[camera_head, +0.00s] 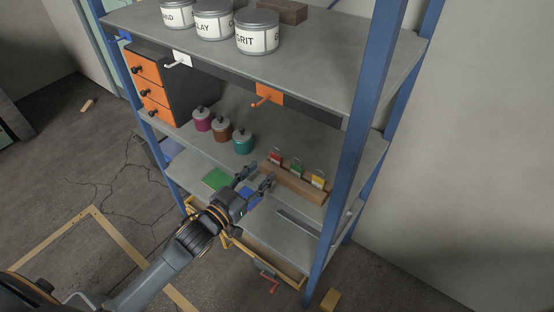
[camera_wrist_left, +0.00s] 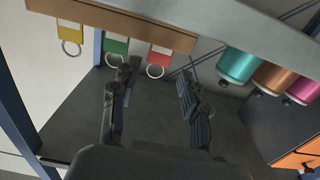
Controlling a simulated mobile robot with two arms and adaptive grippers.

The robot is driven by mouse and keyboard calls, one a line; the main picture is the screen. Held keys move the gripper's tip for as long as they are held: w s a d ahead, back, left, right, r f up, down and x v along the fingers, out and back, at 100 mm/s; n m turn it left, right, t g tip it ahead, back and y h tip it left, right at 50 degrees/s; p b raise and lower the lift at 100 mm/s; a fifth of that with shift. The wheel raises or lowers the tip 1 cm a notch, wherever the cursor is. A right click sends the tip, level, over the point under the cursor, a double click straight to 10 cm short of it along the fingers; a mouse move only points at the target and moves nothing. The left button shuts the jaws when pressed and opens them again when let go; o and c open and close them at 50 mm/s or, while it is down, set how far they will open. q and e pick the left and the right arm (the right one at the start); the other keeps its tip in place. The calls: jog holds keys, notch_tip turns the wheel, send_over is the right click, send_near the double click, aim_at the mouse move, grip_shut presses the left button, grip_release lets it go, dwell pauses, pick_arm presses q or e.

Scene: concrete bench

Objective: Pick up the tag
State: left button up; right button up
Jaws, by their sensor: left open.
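Three tags with metal rings sit in a row on a wooden block (camera_head: 292,184) on the shelf: a red tag (camera_head: 275,158), a green tag (camera_head: 295,170) and a yellow tag (camera_head: 318,182). The wrist view also shows the red tag (camera_wrist_left: 159,56), green tag (camera_wrist_left: 116,47) and yellow tag (camera_wrist_left: 71,33). My left gripper (camera_head: 257,176) is open and empty, just left of the block near its red end. In the wrist view the red tag appears between my left fingertips (camera_wrist_left: 156,72), with one finger overlapping the green tag's area. My right gripper is out of view.
Magenta, brown and teal jars (camera_head: 243,141) stand left of the tags. A blue post (camera_head: 355,150) rises right of the block. Green (camera_head: 215,179) and blue patches lie on the lower shelf.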

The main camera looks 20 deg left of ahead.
aim_at(275, 159)
pick_arm(q)
jog(key=x, duration=0.8)
jog(key=shift+f, duration=0.25)
jog(key=c, duration=0.9)
